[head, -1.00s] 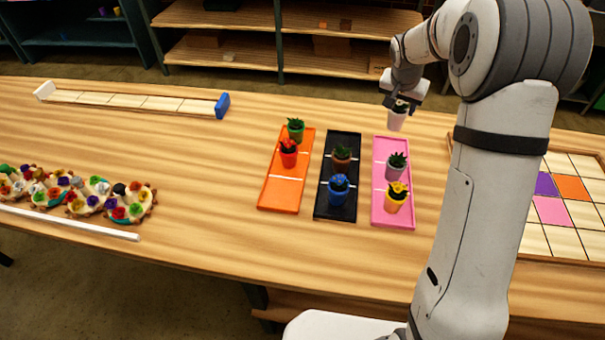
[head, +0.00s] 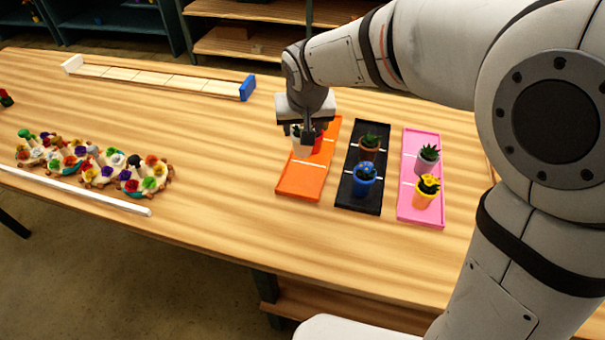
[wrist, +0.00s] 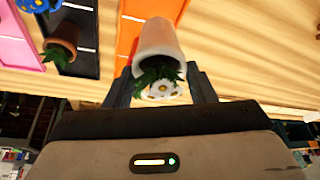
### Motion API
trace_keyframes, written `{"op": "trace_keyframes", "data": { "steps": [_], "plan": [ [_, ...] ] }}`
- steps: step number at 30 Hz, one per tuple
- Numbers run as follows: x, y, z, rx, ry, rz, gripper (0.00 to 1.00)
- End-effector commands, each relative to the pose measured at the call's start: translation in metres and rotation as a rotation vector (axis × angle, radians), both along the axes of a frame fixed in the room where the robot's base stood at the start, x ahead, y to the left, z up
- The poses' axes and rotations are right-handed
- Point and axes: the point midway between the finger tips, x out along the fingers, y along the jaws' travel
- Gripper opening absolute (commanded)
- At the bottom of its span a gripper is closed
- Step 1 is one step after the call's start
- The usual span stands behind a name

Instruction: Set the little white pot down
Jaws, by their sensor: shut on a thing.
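The little white pot (wrist: 160,38) with a dark green plant is between the fingers of my gripper (wrist: 160,82), which is shut on it. In the head view my gripper (head: 307,133) hangs over the left edge of the orange tray (head: 301,186). The far part of the orange tray is hidden behind my gripper.
The black tray (head: 357,204) holds a brown pot (head: 369,147) and a blue pot (head: 364,180). Wood left of the orange tray is clear, up to the flower pieces (head: 95,165).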

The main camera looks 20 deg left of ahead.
Motion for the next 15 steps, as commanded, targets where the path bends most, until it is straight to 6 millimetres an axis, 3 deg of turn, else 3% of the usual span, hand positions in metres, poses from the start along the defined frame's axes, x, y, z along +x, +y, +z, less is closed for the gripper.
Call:
{"op": "trace_keyframes", "data": {
  "steps": [6,15],
  "plan": [
    [-0.001,0.000,-0.041,-0.003,0.004,0.001,0.17],
    [-0.001,0.000,-0.069,-0.003,0.003,0.001,0.17]
  ]
}}
